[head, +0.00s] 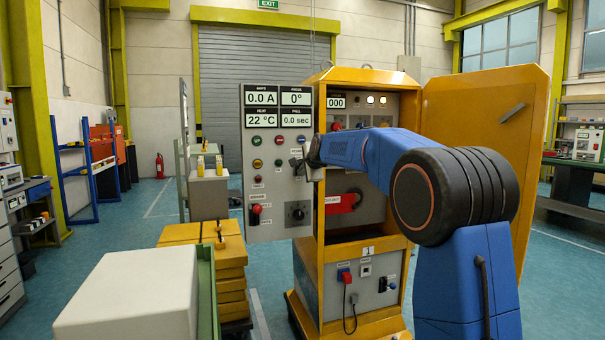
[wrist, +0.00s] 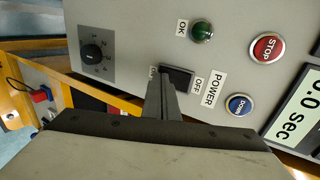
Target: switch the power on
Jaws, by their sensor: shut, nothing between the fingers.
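The grey control panel (head: 268,190) stands at the front left of the yellow cabinet (head: 365,80). In the wrist view, the black power switch (wrist: 181,76) sits between an OFF label on its right and a partly hidden label on its left, beside the word POWER. My gripper (wrist: 162,88) is shut and empty, its fingertips at the left part of the switch and covering some of it. I cannot tell whether they touch it. In the head view, my gripper (head: 310,166) is at the panel's right edge, and the switch is hard to make out.
Near the switch are a green OK lamp (wrist: 202,31), a red STOP button (wrist: 267,48), a blue DOWN button (wrist: 239,105) and a black dial (wrist: 93,54). The panel displays (head: 278,105) read 0.0 A, 0°, 22 °C and 0.0 sec. The cabinet door (head: 490,115) stands open.

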